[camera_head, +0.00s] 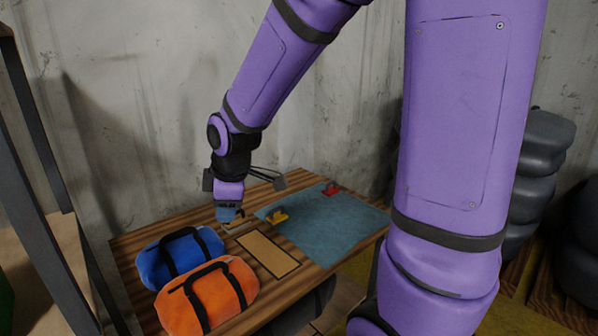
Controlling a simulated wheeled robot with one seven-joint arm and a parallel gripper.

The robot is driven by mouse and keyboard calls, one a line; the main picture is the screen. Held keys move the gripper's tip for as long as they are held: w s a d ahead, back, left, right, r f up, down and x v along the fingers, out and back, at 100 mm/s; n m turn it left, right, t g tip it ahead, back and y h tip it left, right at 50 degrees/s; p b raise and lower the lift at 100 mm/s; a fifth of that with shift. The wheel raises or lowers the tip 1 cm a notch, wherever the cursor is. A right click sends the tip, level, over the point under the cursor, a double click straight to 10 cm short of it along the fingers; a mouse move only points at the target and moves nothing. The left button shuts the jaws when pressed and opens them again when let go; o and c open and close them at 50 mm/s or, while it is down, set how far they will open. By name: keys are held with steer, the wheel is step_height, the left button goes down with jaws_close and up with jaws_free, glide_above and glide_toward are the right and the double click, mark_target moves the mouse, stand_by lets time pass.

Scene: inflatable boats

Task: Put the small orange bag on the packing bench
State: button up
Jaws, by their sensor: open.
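An orange bag (207,297) with black straps and handles lies at the near left end of a wooden striped bench top (205,231). A blue bag (180,256) of similar shape lies right behind it. My gripper (235,222) points down at the bench, right of and beyond both bags and apart from the orange one. It is open, small in the view, and its fingertips are hard to make out. I cannot tell whether it touches anything. A tan rectangle with a dark border (268,254) lies on the bench to the right of the orange bag.
A blue-grey mat (330,222) covers the right part of the bench, with a yellow clip (278,216) and a red clip (332,188) on it. A dark metal frame (38,190) stands at left. Stacked dark grey rolls (535,165) stand at right. A concrete wall (130,110) rises behind.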

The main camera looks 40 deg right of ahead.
steer(key=s+d+r+m, duration=0.1)
steer(key=s+r+m, duration=0.5)
steer(key=s, duration=0.4)
steer(key=s+d+r+m+t, duration=0.1)
steer(key=s+d+r+m, duration=0.1)
steer(key=s+r+m, duration=0.4)
steer(key=s+r, duration=0.1)
steer(key=s, duration=0.3)
steer(key=shift+r, duration=0.2)
steer(key=shift+a, duration=0.1)
